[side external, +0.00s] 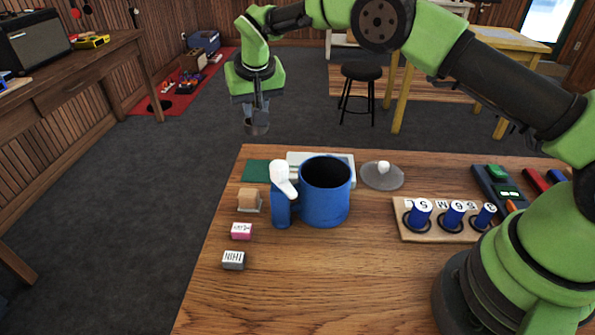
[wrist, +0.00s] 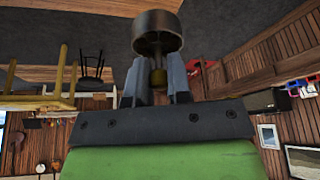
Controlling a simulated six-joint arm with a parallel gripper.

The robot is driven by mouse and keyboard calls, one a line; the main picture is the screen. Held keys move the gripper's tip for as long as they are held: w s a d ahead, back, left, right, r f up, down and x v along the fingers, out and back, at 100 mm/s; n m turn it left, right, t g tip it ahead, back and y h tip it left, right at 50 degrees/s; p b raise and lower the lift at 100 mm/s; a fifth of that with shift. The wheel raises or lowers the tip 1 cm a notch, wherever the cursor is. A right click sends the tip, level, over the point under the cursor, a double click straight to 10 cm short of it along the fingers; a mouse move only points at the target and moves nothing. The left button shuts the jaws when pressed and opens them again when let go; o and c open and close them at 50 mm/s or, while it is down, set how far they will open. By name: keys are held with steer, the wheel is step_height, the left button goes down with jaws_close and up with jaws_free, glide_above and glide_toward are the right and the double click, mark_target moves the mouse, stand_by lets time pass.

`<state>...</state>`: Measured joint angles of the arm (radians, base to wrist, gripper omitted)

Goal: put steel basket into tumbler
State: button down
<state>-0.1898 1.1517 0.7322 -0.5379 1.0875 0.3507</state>
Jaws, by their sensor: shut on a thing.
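The steel basket (side external: 257,128) is a small metal cup held in my gripper (side external: 255,103), high up and beyond the table's far left edge, over the floor. In the wrist view the basket (wrist: 158,32) sits at the fingertips of my gripper (wrist: 157,82), which is shut on its narrow brownish stem. The blue tumbler (side external: 325,200) stands upright on the wooden table, with its dark open mouth facing up. A white-topped handle or part (side external: 283,180) is at its left side. The basket is well apart from the tumbler. The inside bottom of the tumbler is too dark to see.
A glass lid with a white knob (side external: 382,174) lies right of the tumbler. A wooden rack (side external: 445,236) with blue plugs is further right. Small labelled blocks (side external: 234,260) and a tan block (side external: 249,198) lie left. The table's front left is clear.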

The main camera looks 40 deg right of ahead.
steer(key=s+d+r+n+y, duration=0.1)
steer(key=s+d+r+n, duration=0.2)
steer(key=s, duration=0.4)
steer(key=s+d+r, duration=0.2)
steer(key=s+r, duration=0.2)
steer(key=s, duration=0.2)
steer(key=s+a+f+m+g+h, duration=0.1)
steer(key=f+m+g, duration=0.1)
steer(key=m, duration=0.5)
steer(key=s+f+m+g+h, duration=0.1)
steer(key=s+f+m+g, duration=0.1)
steer(key=f+m, duration=0.3)
steer(key=s+a+f+m+g+h, duration=0.1)
steer(key=f+m, duration=0.3)
steer(key=m, duration=0.5)
steer(key=shift+s+a+m+g+h, duration=0.3)
steer(key=shift+s+g, duration=0.05)
steer(key=shift+g, duration=0.15)
steer(key=shift+f, duration=2.3)
steer(key=shift+f, duration=0.15)
